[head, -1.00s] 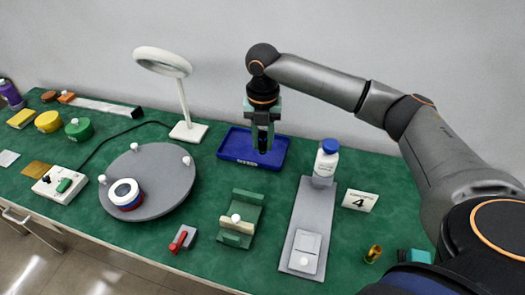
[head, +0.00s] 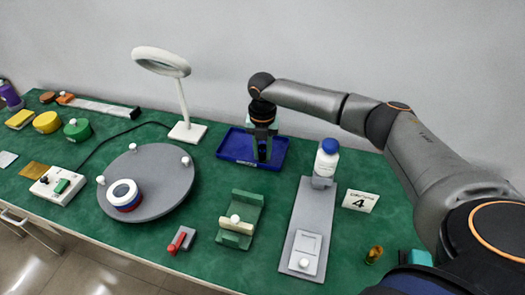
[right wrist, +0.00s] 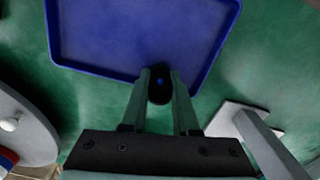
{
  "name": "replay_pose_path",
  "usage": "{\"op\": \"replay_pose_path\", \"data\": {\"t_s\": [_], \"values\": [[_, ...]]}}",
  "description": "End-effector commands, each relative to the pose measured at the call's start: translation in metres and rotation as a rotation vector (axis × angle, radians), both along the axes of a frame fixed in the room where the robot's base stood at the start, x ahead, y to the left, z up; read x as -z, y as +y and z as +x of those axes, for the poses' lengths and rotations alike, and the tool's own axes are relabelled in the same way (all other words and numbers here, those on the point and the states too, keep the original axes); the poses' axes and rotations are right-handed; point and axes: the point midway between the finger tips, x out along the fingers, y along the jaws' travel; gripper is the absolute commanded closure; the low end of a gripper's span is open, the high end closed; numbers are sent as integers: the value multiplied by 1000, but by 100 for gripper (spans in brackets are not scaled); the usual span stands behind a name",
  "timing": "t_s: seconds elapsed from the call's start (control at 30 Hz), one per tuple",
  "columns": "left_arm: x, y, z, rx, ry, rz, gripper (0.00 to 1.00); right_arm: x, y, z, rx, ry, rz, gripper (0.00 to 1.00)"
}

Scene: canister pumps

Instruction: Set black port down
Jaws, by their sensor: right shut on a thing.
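My right gripper (head: 262,156) points down at the blue tray (head: 228,152) at the back of the bench. In the right wrist view its two fingers (right wrist: 161,88) are shut on the black port (right wrist: 160,92), a small dark rounded piece with a blue dot in its middle. There the port overlaps the near rim of the blue tray (right wrist: 140,30). In the head view the port is a small dark shape at the fingertips, mostly hidden by the gripper. I cannot tell whether it touches the tray floor. My left gripper is not in view.
A white ring lamp (head: 187,132) stands just left of the tray. A grey turntable (head: 150,205) is further left. A white bottle (head: 326,160) stands on a grey plate (head: 309,215) to the right, beside a number 4 card (head: 360,201). The tray looks otherwise empty.

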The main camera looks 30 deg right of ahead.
Motion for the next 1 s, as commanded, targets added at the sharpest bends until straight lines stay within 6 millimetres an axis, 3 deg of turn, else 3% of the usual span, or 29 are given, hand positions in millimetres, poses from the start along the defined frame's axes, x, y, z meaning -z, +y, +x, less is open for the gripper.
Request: {"op": "replay_pose_path", "data": {"t_s": [0.13,0.17,0.4,0.77,1.0], "values": [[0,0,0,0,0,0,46,3,0,0,0,0,0,100],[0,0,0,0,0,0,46,3,0,0,0,0,0,70],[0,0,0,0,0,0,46,2,0,0,0,0,0,43],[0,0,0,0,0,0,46,-4,0,0,0,-1,0,42],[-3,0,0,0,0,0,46,-48,0,1,0,-4,1,42]]}}
